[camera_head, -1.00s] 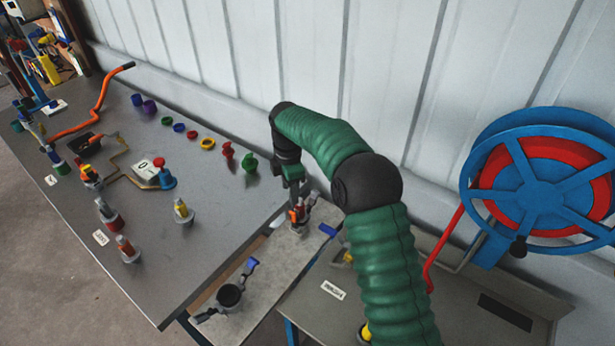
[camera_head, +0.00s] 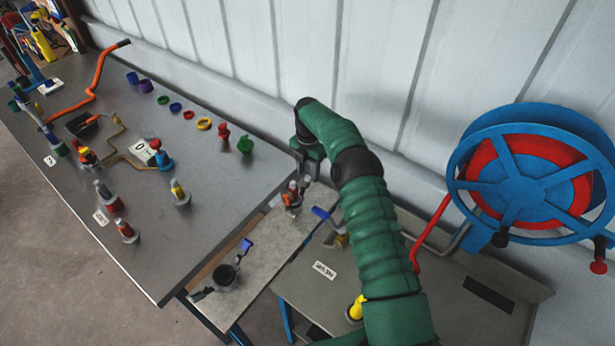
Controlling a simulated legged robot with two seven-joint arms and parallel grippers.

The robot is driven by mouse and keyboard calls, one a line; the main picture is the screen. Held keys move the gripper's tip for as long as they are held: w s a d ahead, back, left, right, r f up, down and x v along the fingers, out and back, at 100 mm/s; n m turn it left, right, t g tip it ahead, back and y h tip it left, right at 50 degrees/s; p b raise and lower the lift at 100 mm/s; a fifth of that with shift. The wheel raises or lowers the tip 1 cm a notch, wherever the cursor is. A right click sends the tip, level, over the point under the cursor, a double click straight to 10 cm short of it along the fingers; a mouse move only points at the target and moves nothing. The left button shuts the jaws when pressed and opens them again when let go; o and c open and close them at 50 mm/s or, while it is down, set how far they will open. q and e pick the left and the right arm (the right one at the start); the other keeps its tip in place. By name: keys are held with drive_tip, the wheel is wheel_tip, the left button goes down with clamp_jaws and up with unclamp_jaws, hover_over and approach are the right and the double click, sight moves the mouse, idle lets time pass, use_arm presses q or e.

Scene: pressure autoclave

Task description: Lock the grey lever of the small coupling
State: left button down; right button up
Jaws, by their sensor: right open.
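My right gripper (camera_head: 300,177), at the end of the green arm, points down over the narrow light plate (camera_head: 262,240). It is open. Just below it stands a small orange-red coupling (camera_head: 291,196) with a short grey part beside it. I cannot tell the lever's exact position or whether the fingers touch it. A larger black round coupling (camera_head: 224,275) with blue-tipped lever arms sits nearer on the same plate. My left gripper is not in view.
Another blue-tipped lever (camera_head: 321,214) stands right of the small coupling. The grey table (camera_head: 215,230) holds several valves, coloured rings and an orange bar. A yellow fitting (camera_head: 355,309) is by my arm. A blue-red hose reel (camera_head: 530,180) is on the right.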

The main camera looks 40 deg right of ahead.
sight(307, 177)
wheel_tip(307, 177, down, 3)
drive_tip(key=shift+d+r, duration=0.1)
drive_tip(key=shift+d, duration=0.05)
drive_tip(key=shift+a+f, duration=0.3)
drive_tip(key=shift+f, duration=0.05)
drive_tip(key=shift+a+r, duration=0.1)
drive_tip(key=shift+a, duration=0.1)
drive_tip(key=shift+c, duration=1.2)
drive_tip(key=shift+d, duration=0.3)
clamp_jaws()
drive_tip(key=shift+r, duration=0.15)
